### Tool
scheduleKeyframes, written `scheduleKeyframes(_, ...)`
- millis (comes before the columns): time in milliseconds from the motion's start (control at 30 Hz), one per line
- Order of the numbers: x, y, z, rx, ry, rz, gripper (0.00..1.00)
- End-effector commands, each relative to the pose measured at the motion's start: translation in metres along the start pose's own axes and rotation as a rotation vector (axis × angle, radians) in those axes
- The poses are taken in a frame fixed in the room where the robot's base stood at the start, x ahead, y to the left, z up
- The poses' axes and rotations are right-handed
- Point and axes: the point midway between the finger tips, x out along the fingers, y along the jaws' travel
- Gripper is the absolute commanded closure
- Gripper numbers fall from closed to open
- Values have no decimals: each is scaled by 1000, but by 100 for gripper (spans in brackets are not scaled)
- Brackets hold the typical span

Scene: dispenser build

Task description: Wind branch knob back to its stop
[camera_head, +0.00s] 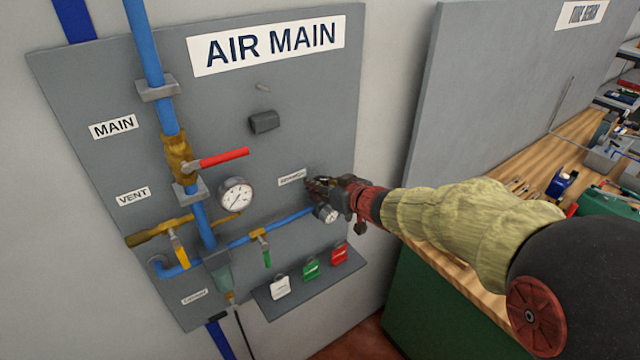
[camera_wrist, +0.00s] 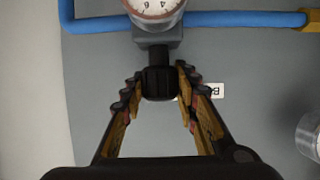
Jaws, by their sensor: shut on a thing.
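The branch knob (camera_wrist: 158,84) is a small dark ribbed knob on a grey regulator body (camera_wrist: 158,38), seen from close up in the wrist view. My gripper (camera_wrist: 159,80) has its two fingertips on either side of the knob and is shut on it. In the head view my gripper (camera_head: 320,187) reaches the panel's right side, just below the branch label (camera_head: 292,178), and covers the knob there. The branch gauge (camera_head: 326,214) shows just below my gripper; its dial (camera_wrist: 154,6) is cut off at the top of the wrist view.
The grey AIR MAIN panel (camera_head: 230,90) carries a blue pipe (camera_head: 285,223), a larger gauge (camera_head: 236,194), and a red-handled valve (camera_head: 222,158). A shelf with white, green and red tags (camera_head: 311,268) sits below my gripper. A workbench (camera_head: 545,160) stands at right.

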Motion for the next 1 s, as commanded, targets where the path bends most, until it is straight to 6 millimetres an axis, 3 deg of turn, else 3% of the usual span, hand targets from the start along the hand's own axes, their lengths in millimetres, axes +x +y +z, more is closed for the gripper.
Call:
scheduleKeyframes(367, -2, 1, -4, -34, -4, -86, 95)
scheduleKeyframes(1000, -2, 1, -4, -172, -3, -420, 95)
